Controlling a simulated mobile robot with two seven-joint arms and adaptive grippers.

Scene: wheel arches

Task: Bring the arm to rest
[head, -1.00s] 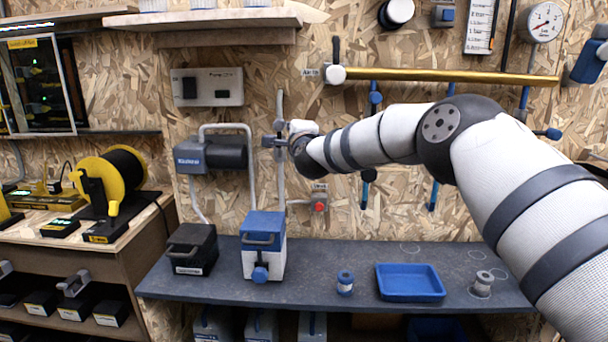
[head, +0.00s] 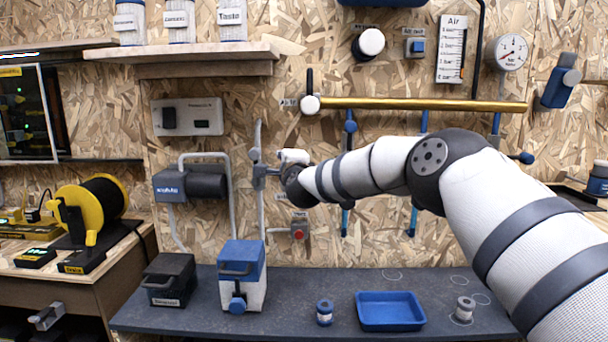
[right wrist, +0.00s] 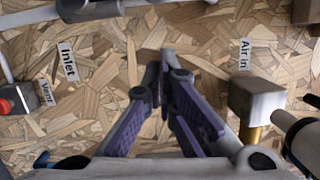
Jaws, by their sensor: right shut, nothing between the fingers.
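My right arm reaches in from the right in the head view, in front of the wood panel. Its right gripper (head: 264,171) is small and partly hidden behind the wrist, and appears in front of or beside the grey vertical pipe (head: 260,215). In the right wrist view, the right gripper (right wrist: 163,68) has its purple-grey fingers together at the tips with nothing between them. The chipboard panel (right wrist: 95,65) lies behind them. I cannot tell the gap to the panel or pipe. My left gripper is not in view.
A brass pipe (head: 420,104) runs along the panel above my forearm. Below, the dark bench (head: 285,290) carries a blue tray (head: 390,312), a blue-and-white box (head: 242,275), a black box (head: 168,280) and two small spools. A red button (head: 299,232) is below the wrist.

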